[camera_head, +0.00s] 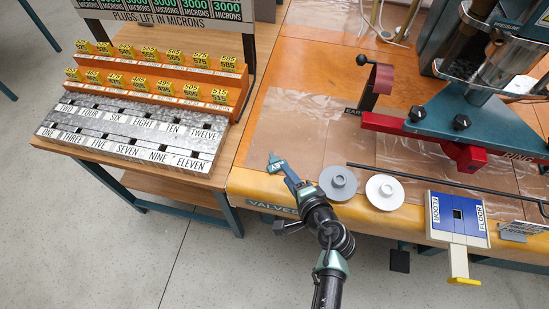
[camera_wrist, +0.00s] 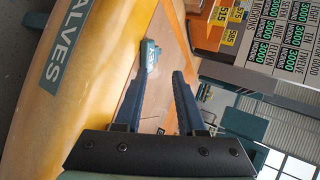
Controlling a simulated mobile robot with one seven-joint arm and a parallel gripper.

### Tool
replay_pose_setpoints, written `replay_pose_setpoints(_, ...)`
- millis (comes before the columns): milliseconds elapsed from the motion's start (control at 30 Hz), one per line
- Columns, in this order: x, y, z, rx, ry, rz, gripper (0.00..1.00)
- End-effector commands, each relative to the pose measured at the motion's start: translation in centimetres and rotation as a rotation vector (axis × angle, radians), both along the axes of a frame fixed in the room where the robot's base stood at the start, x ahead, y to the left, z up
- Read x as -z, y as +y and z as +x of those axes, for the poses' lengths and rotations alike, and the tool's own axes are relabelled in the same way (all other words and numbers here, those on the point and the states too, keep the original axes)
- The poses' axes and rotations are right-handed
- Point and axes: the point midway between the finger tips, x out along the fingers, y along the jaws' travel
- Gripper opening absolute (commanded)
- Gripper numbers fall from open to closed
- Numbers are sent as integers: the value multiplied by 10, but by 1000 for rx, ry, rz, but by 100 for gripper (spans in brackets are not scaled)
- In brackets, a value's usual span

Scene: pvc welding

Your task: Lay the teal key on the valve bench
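The teal key (camera_head: 275,164) is a small block with white lettering, at the near left corner of the valve bench (camera_head: 258,186), just beyond my gripper (camera_head: 289,176) in the head view. In the wrist view the key (camera_wrist: 151,53) shows ahead of the left finger's tip, over the bench top. My gripper (camera_wrist: 161,78) is open, with a clear gap between its two dark fingers. No grip on the key shows; whether it touches a finger I cannot tell. The bench has a yellow rounded front edge with a VALVES label (camera_head: 271,207).
A grey disc (camera_head: 338,182) and a white disc (camera_head: 385,191) lie right of my gripper. A blue and white box (camera_head: 457,219) and a long black rod (camera_head: 430,178) are farther right. A numbered rack (camera_head: 130,135) stands on the left table. A teal and red machine (camera_head: 480,115) stands behind.

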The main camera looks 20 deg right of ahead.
Motion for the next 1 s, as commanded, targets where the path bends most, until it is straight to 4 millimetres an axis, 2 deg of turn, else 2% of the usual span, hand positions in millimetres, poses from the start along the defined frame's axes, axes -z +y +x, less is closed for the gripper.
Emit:
replay_pose_setpoints(200,-10,0,-18,0,2,1,39)
replay_pose_setpoints(567,-13,-1,-20,0,0,0,39)
replay_pose_setpoints(900,-75,0,-40,-1,2,0,39)
replay_pose_setpoints(1000,-84,-1,-44,-1,1,0,39)
